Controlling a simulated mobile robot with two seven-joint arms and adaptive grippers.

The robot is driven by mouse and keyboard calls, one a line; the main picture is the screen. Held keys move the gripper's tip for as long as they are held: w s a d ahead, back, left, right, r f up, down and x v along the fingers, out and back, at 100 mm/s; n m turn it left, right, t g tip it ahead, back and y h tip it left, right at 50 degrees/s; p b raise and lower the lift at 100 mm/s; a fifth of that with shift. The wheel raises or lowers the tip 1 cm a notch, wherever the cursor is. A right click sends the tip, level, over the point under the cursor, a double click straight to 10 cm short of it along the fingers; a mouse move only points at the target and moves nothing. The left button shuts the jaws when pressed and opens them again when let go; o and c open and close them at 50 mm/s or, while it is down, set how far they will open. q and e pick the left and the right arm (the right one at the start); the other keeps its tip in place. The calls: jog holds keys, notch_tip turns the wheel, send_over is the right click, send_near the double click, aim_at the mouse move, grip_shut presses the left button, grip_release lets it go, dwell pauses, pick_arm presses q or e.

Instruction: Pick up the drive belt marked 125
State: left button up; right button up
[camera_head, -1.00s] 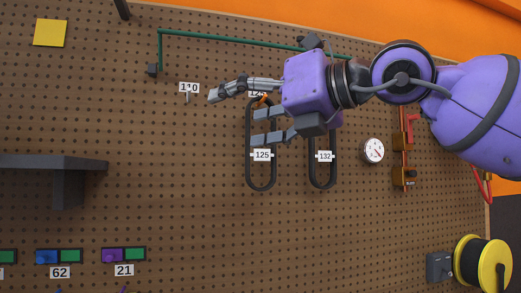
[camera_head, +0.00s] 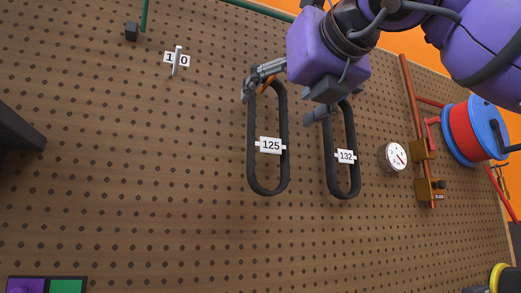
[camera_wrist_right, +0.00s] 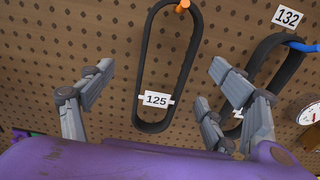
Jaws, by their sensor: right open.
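The drive belt marked 125 (camera_head: 252,150) is a long black loop hanging on an orange peg (camera_head: 269,85) on the pegboard, with a white 125 tag across its lower half. It also shows in the right wrist view (camera_wrist_right: 144,60), hanging between my open fingers. My right gripper (camera_head: 279,104) is open and empty in front of the upper part of this belt, one finger at its left, the others at its right. The fingers also show in the right wrist view (camera_wrist_right: 160,80); I see no contact with the belt. My left gripper is not in view.
A similar belt marked 132 (camera_head: 329,160) hangs close at the right, near my right-side fingers. Further right are a round gauge (camera_head: 393,157), an orange pipe with brass fittings (camera_head: 421,148) and a red and blue reel (camera_head: 473,132). A dark shelf (camera_head: 18,130) is at the left.

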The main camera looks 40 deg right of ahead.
aim_at(261, 121)
jog(key=x, duration=0.2)
jog(key=p+x, duration=0.1)
jog(key=x, duration=0.1)
jog(key=d+p+x, duration=0.1)
jog(key=x, duration=0.1)
jog(key=shift+w+r, duration=0.15)
jog(key=shift+w, duration=0.4)
jog(key=c, duration=1.4)
jog(key=shift+c, duration=0.2)
